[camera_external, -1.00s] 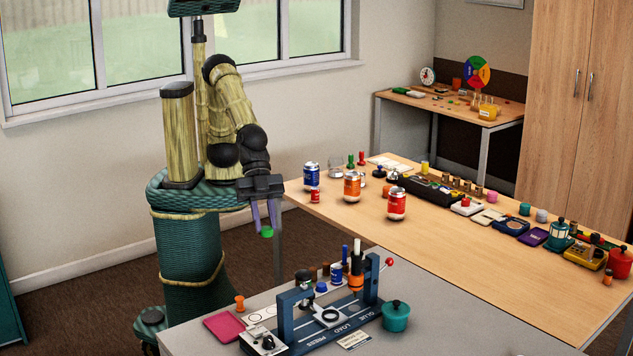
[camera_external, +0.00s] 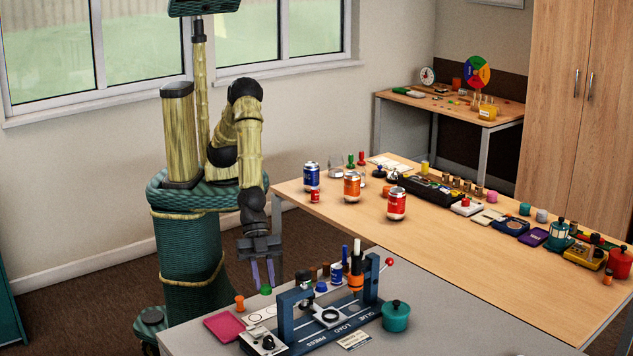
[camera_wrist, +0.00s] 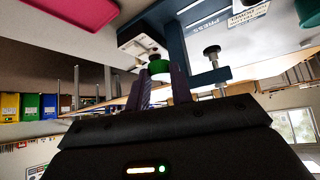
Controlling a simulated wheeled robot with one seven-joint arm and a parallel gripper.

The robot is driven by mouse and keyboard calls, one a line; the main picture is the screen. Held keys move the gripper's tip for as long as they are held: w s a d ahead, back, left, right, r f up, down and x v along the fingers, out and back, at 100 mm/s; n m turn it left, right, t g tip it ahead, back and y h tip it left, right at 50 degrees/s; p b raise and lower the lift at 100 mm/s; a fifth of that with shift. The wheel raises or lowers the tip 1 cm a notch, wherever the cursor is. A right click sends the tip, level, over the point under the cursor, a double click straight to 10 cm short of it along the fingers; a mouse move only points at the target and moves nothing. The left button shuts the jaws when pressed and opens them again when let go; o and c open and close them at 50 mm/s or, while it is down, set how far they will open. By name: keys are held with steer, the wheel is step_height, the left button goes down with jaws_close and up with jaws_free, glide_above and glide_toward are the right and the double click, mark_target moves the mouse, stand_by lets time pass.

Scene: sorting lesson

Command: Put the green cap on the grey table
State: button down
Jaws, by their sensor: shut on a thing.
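The green cap (camera_external: 266,289) is small and round. My gripper (camera_external: 264,283) points down and is shut on it, with the cap at its fingertips. In the wrist view the cap (camera_wrist: 158,67) shows between the two purple fingers (camera_wrist: 163,82). The grey table (camera_external: 430,318) is in the foreground of the external view. The cap appears at its back left edge, beside a sheet with circles; I cannot tell whether it touches the table or hangs just above it.
An orange cap (camera_external: 239,302) and a pink tray (camera_external: 224,326) are left of my gripper on the grey table. The blue press (camera_external: 293,325) stands close to the right, with a teal pot (camera_external: 396,317) beyond it. The grey table's right part is clear.

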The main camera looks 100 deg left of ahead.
steer(key=shift+f, duration=0.85)
glide_above(266, 325)
steer(key=shift+f+b, duration=0.4)
steer(key=shift+f, duration=2.7)
steer(key=shift+f, duration=1.9)
steer(key=shift+f+b, duration=0.15)
steer(key=shift+b, duration=0.15)
steer(key=c, duration=1.2)
jaws_free()
steer(key=shift+c, duration=0.2)
